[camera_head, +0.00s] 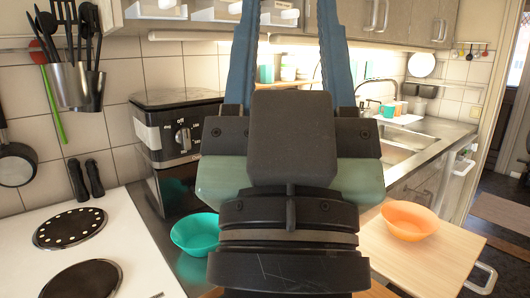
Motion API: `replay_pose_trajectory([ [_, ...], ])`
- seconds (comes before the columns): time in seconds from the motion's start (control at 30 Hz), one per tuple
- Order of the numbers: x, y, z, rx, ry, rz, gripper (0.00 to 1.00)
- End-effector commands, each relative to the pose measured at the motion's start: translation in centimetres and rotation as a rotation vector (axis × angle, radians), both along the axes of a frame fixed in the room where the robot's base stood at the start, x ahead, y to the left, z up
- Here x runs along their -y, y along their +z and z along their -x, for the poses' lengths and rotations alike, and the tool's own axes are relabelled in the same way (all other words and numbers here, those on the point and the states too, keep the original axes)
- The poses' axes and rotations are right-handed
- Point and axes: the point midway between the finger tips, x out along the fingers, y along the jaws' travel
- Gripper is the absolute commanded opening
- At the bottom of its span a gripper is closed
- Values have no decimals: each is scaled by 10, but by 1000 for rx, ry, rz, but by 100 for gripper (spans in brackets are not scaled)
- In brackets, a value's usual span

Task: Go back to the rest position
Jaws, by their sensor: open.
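My gripper (291,45) fills the middle of the head view, with its dark body low in the picture. Its two blue fingers point up and stand wide apart. Their tips run to or past the top edge. Nothing shows held between the fingers. The gripper's body hides part of the counter and wall behind it.
A white cooker (125,240) with dark hotplates is at the left. A black appliance (180,140) and a teal bowl (195,232) stand beside it. An orange bowl (409,220) sits on a wooden board (445,258) at the right. A sink (395,150) lies behind.

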Motion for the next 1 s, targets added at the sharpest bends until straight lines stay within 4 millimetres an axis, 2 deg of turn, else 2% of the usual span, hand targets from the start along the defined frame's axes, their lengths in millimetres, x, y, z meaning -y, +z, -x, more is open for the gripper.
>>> replay_pose_trajectory([
  [0.03,-21,17,17,25,82,-5,50],
  [0.07,-24,29,17,21,97,-7,50],
  [0.4,-19,118,12,8,77,-6,50],
  [0.5,-19,139,11,7,76,-6,50],
  [0.6,-18,152,11,6,76,-6,50],
  [0.73,-18,158,11,6,74,-6,50],
  [0.87,-18,155,11,6,74,-6,50],
  [1.0,-18,142,11,6,74,-6,50],
])
